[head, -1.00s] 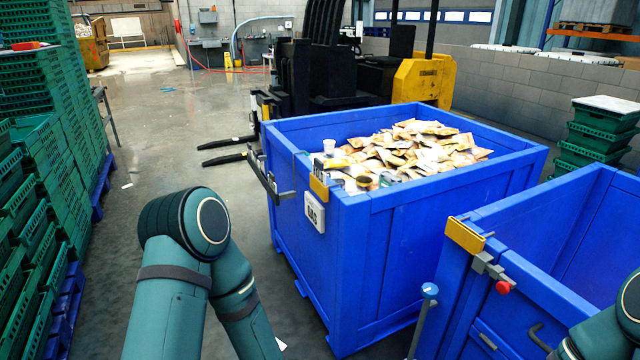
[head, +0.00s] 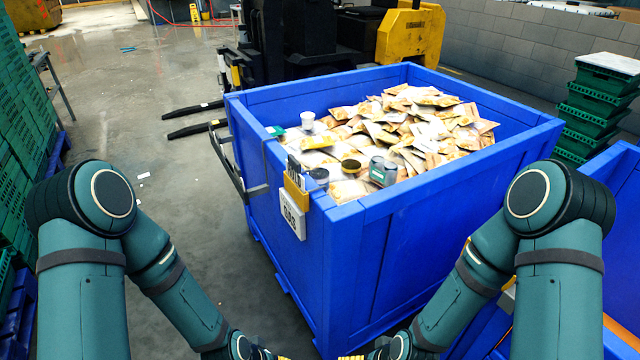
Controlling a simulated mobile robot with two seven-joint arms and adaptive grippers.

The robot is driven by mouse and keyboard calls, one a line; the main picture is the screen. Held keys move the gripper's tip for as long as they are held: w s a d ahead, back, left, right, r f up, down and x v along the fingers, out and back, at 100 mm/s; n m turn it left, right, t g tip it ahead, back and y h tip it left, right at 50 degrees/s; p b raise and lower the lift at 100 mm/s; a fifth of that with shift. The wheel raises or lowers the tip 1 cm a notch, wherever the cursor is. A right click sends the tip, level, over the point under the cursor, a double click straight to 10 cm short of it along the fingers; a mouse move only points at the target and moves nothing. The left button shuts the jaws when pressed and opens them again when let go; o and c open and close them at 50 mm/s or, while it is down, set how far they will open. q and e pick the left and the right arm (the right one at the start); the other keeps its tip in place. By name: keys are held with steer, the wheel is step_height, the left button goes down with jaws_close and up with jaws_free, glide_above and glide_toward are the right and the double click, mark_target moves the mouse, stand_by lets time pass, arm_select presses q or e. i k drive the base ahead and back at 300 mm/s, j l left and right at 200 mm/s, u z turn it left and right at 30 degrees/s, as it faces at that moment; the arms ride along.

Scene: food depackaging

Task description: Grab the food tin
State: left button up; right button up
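In the head view, a grey tin (head: 383,173) with a green label lies in the big blue crate (head: 460,178), near its front wall. A tin with a dark top (head: 351,166) sits just left of it, and another dark-topped tin (head: 319,176) is close to the front left corner. I cannot tell which one is the food tin. Both of my arms reach down to the bottom edge, in front of the crate.
Many food pouches (head: 400,135) fill the crate around the tins, with a white cup (head: 307,120) at the left. A second blue crate (head: 620,190) stands at the right. A forklift (head: 330,40) is behind. Green crates are stacked left and right.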

mark_target(321, 175)
steer(key=z, duration=0.85)
steer(key=j+z, duration=0.25)
steer(key=z, duration=0.15)
steer(key=j+z, duration=0.2)
steer(key=z, duration=0.15)
steer(key=j+z, duration=0.25)
steer(key=z, duration=0.15)
steer(key=k+j+z, duration=0.2)
steer(key=j+z, duration=0.25)
steer(key=j, duration=0.15)
steer(key=k+j+z, duration=0.35)
steer(key=j, duration=0.3)
steer(key=k+j+z, duration=0.2)
steer(key=k+j, duration=0.15)
